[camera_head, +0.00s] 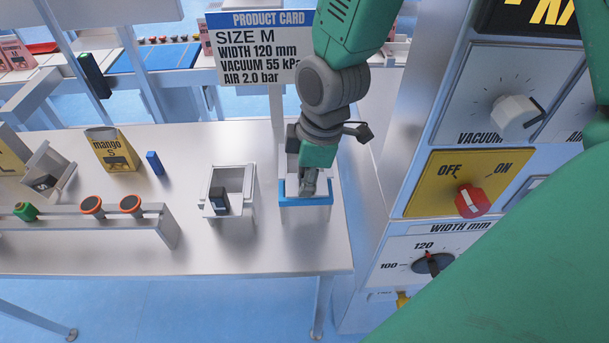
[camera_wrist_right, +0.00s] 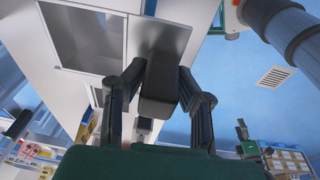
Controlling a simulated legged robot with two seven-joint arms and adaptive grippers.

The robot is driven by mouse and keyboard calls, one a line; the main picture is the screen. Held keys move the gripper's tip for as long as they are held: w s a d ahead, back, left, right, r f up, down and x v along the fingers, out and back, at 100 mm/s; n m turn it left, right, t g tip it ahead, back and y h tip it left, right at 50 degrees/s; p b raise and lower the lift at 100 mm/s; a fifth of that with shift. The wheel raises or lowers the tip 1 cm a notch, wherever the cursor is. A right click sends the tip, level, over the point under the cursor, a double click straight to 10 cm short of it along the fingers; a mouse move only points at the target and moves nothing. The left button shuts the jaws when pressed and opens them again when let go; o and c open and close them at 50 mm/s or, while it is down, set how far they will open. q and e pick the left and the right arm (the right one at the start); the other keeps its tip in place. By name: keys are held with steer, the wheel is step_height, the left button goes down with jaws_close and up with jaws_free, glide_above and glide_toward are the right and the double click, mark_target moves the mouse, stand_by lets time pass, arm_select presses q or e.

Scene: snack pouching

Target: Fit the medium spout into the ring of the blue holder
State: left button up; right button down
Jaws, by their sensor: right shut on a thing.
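The blue holder (camera_head: 290,201) stands near the table's right end, a pale box with a blue band. My right gripper (camera_head: 308,190) reaches down over it and covers much of its top. In the right wrist view the two fingers (camera_wrist_right: 158,95) are closed on a dark grey block-like piece (camera_wrist_right: 163,80), which looks like the medium spout. The ring is hidden behind the gripper in the head view, and I cannot tell whether the spout is seated in it. My left gripper is out of view.
An open bin (camera_head: 244,181) with a dark piece stands just left of the holder. A yellow mango pouch (camera_head: 114,152), a blue block (camera_head: 155,163) and a cap rack (camera_head: 120,238) are farther left. A product card (camera_head: 255,48) stands behind. The machine panel (camera_head: 420,190) bounds the right.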

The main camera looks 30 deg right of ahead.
steer(key=shift+f, duration=0.35)
steer(key=shift+s+a+f+b, duration=0.15)
steer(key=shift+f+b, duration=0.2)
steer(key=shift+f, duration=0.05)
steer(key=shift+s+a+f+b, duration=0.1)
steer(key=shift+f+b, duration=0.25)
steer(key=shift+f, duration=0.15)
steer(key=c, duration=1.2)
jaws_free()
steer(key=shift+s, duration=0.15)
